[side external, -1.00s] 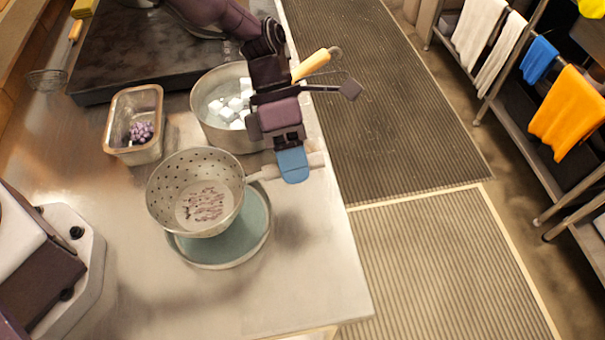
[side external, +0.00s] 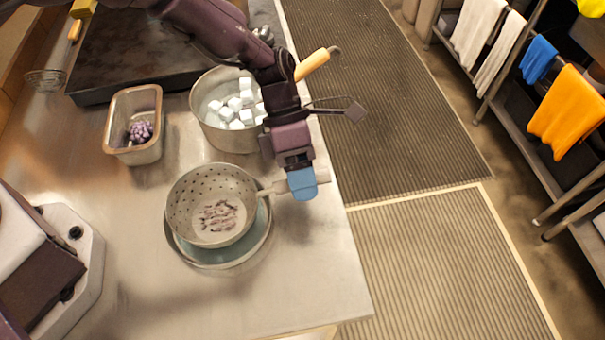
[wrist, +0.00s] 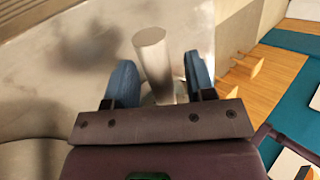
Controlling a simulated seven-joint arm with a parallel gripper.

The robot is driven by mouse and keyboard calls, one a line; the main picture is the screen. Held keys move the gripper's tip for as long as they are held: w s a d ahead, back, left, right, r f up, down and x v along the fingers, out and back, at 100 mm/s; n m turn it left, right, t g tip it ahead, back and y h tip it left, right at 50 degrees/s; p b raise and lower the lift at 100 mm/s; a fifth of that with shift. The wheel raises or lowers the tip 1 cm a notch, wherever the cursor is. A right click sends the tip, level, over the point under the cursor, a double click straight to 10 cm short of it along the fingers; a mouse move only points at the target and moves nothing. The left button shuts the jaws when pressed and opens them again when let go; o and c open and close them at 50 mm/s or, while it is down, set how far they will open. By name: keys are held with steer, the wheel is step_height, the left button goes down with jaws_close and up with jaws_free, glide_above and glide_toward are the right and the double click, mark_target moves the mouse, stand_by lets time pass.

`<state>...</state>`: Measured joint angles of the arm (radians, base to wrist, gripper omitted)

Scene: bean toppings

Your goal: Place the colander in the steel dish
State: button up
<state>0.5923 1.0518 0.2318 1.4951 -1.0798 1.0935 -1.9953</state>
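The grey perforated colander (side external: 183,205) sits nearly level over a round blue-grey dish (side external: 262,240) on the counter, its base inside the dish's rim. Purplish speckled beans lie in its bottom. Whether the base touches the dish is hidden. Its pale handle (side external: 270,189) points right. My gripper (side external: 302,184) is at the handle's outer end, with one blue finger covering part of it. In the wrist view the handle (wrist: 155,60) lies between the two blue fingers of my gripper (wrist: 158,75), with narrow gaps visible beside it, so the fingers look open around it.
A round steel pot (side external: 208,125) of white cubes stands behind the colander. A rectangular steel tin (side external: 122,103) with purple beads is at its left. A black slab (side external: 120,50) lies at the back. The front counter (side external: 290,290) is clear; its edge is right of my gripper.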

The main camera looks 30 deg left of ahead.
steer(key=shift+r, duration=0.1)
steer(key=w+a+r+m+t, duration=0.1)
steer(key=w+a+r+m, duration=0.1)
steer(key=a+r, duration=0.55)
steer(key=w+a+r+m+t, duration=0.1)
steer(key=a+r+m, duration=0.25)
steer(key=r, duration=0.65)
steer(key=s+a+r+m+t+y, duration=0.3)
steer(key=s+a+r+m+t, duration=0.1)
steer(key=s+a+m, duration=0.5)
steer(key=s+a+r+m+t+y, duration=0.3)
steer(key=s+a+r+m, duration=0.4)
steer(key=s+m, duration=0.3)
steer(key=shift+s+a+r+m+t+y, duration=0.25)
steer(key=shift+a+m+t+y, duration=0.15)
steer(key=shift+a+m+t, duration=0.4)
